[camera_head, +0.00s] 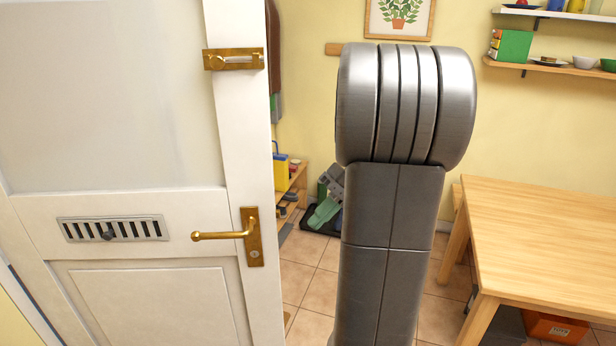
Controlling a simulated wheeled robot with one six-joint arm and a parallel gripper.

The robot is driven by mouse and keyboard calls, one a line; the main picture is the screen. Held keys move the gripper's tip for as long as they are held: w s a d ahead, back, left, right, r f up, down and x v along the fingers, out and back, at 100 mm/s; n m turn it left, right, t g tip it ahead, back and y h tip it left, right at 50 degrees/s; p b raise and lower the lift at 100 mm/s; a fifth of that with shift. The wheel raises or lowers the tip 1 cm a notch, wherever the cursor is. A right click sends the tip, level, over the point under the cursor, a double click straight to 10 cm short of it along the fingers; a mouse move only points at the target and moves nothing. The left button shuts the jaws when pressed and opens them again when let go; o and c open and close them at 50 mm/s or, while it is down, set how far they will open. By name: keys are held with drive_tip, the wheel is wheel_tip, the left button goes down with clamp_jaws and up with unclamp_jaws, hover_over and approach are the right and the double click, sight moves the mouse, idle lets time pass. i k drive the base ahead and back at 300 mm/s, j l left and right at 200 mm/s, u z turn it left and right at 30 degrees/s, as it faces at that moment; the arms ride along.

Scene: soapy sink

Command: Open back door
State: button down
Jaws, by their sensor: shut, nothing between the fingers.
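The white back door (140,290) fills the left of the head view, with a pale upper pane and a panel below. Its brass lever handle (222,235) is level, on a brass plate with a keyhole. A brass bolt (234,59) sits higher up near the same edge. That edge stands free, with floor and wall showing beyond it and no frame against it. How far the door is swung cannot be told. My grey arm stands upright right of the door, apart from the handle in the picture. My gripper is out of view.
A wooden table (550,232) stands at the right, with an orange box (555,328) beneath. Wall shelves (560,68) hold dishes. A low wooden rack (294,190) and a dark tray with green items (326,210) are behind the door edge. Some tiled floor (315,285) is clear.

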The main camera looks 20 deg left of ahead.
sight(110, 109)
drive_tip(key=i+l+u, duration=0.15)
drive_tip(key=i+u, duration=0.2)
drive_tip(key=i, duration=0.15)
drive_tip(key=i+l+u, duration=0.35)
drive_tip(key=i, duration=0.2)
drive_tip(key=i+l+u, duration=0.2)
drive_tip(key=u, duration=0.2)
drive_tip(key=i+l+u, duration=0.2)
drive_tip(key=u, duration=0.25)
drive_tip(key=i+l+u, duration=0.15)
drive_tip(key=l+u, duration=0.25)
drive_tip(key=i+l+u, duration=0.1)
drive_tip(key=l+u, duration=0.15)
drive_tip(key=u, duration=0.2)
